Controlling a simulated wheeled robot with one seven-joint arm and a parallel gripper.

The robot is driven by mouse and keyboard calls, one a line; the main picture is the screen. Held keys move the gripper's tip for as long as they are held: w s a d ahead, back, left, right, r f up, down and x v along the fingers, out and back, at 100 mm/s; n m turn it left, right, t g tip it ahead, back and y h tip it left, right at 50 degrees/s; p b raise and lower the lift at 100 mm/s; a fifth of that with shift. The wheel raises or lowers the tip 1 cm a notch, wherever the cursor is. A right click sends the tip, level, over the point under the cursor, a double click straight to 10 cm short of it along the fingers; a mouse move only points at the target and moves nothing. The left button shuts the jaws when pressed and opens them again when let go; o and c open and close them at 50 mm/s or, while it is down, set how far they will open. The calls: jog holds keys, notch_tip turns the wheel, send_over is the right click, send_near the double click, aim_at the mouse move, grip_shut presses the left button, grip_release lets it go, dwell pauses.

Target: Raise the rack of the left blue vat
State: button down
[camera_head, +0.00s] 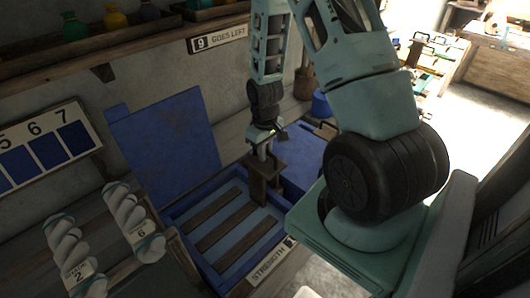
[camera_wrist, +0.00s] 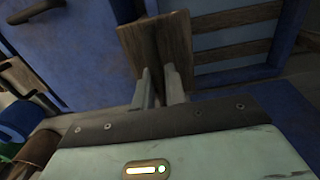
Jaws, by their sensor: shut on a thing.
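The left blue vat (camera_head: 208,262) stands open, its blue lid (camera_head: 165,145) tipped up behind it. Its rack (camera_head: 235,225) of brown wooden slats lies across the vat's opening, with blue showing between the slats. A brown wooden handle (camera_head: 268,182) stands upright at the rack's right side. My gripper (camera_head: 263,153) points down and is shut on the top of this handle. In the wrist view, the fingers (camera_wrist: 160,75) close on the wooden handle (camera_wrist: 155,40), with rack slats (camera_wrist: 232,45) beyond it. Whether the rack is lifted at all, I cannot tell.
A second blue vat with a shut lid (camera_head: 300,165) stands to the right, partly hidden by my arm. White yarn skeins (camera_head: 130,220) hang at the front left. A numbered board (camera_head: 45,145) is on the wall, and a shelf (camera_head: 120,42) with coloured jars runs above.

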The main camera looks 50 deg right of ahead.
jog(key=shift+r+p, duration=2.65)
jog(key=shift+r, duration=0.9)
jog(key=shift+c, duration=1)
grip_release()
notch_tip(320, 180, up, 7)
jog(key=p, duration=0.5)
jog(key=shift+p, duration=0.35)
jog(key=shift+f, duration=0.1)
